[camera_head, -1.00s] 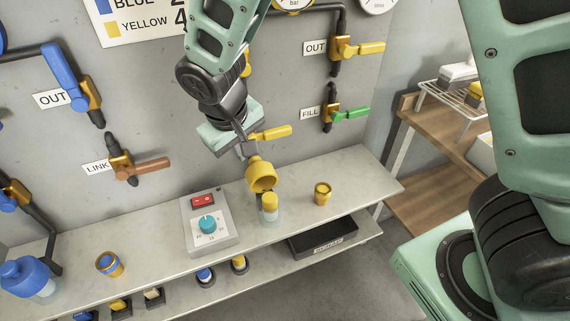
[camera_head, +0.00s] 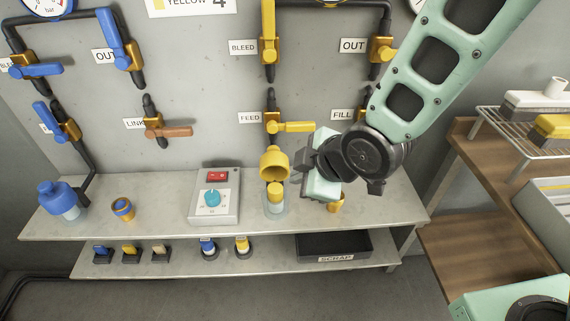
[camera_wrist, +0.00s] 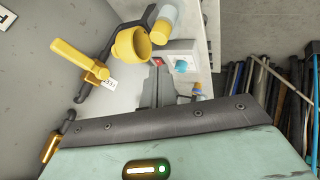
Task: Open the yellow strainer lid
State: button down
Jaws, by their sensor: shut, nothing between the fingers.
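The yellow strainer lid (camera_head: 274,161) is tipped up, its hollow mouth facing outward, above a clear bowl (camera_head: 275,209) on the shelf. A yellow insert (camera_head: 275,190) shows uncovered in the bowl's top. My gripper (camera_head: 297,168) is just right of the lid, pointing left; the head view does not show clearly whether it touches. In the wrist view, the lid (camera_wrist: 131,43) and clear bowl (camera_wrist: 166,18) lie beyond my gripper's fingers (camera_wrist: 158,70), which are shut with nothing held. A visible gap separates the lid from the fingers there.
A grey control box (camera_head: 213,207) stands left of the bowl. The yellow FEED valve handle (camera_head: 295,127) is above the lid. A yellow fitting (camera_head: 336,205) stands right, partly hidden by my arm. A blue-capped strainer (camera_head: 56,194) stands far left.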

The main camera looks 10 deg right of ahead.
aim_at(278, 162)
jog(key=w+a+f+p, duration=0.1)
jog(key=w+a+f, duration=0.1)
jog(key=w+f, duration=0.3)
jog(key=shift+w+a, duration=0.35)
jog(key=shift+w, duration=0.95)
jog(key=shift+p, duration=0.3)
jog(key=shift+w+d+r+g+p, duration=0.1)
jog(key=shift+w+r+g+p, duration=0.35)
jog(key=shift+p, duration=0.55)
jog(key=shift+w+f, duration=0.15)
jog(key=shift+w, duration=0.5)
